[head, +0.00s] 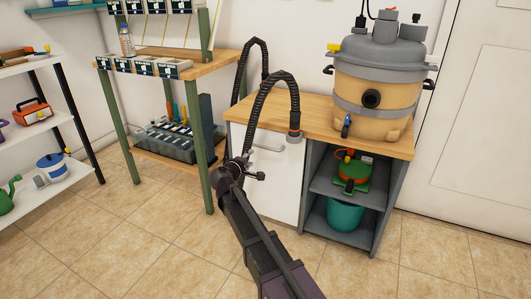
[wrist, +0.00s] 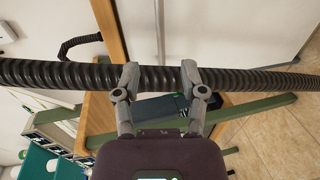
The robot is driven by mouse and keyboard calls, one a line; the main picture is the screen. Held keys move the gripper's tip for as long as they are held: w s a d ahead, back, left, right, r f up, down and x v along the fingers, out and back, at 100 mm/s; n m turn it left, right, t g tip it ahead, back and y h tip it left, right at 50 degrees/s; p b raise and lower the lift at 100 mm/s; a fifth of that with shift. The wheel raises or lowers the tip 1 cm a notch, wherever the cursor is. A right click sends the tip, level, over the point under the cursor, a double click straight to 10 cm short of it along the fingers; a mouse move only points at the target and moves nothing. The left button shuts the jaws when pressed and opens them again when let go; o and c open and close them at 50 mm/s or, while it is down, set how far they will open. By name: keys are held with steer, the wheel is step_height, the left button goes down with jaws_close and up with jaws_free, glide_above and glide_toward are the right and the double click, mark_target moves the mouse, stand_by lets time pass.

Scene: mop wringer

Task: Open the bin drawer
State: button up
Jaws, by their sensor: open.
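The bin drawer (head: 277,187) is the tall white front on the left of the grey cabinet, under the wooden counter. It looks shut, flush with the cabinet. A grey handle (head: 268,147) shows near its top, partly behind a black ribbed hose (head: 283,78). My gripper (head: 250,170) is in front of the drawer's left part, below the handle. In the wrist view my gripper (wrist: 160,70) is open, its two fingers apart. The ribbed hose (wrist: 55,74) crosses behind the fingers and shows between them; I cannot tell whether they touch. No handle is clear in the wrist view.
A vacuum drum (head: 375,95) stands on the counter (head: 318,121). Open shelves at right hold a green-and-orange item (head: 352,180) and a teal bucket (head: 345,214). A green-legged workbench (head: 207,150) stands close on the left. The tiled floor (head: 180,240) in front is clear.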

mark_target(265, 148)
steer(key=shift+w, duration=0.1)
stand_by(0.3)
steer(key=b+x, duration=0.2)
steer(key=x, duration=1.1)
steer(key=shift+w+d+b, duration=0.15)
steer(key=shift+w+b, duration=0.15)
steer(key=shift+b, duration=0.1)
jaws_close()
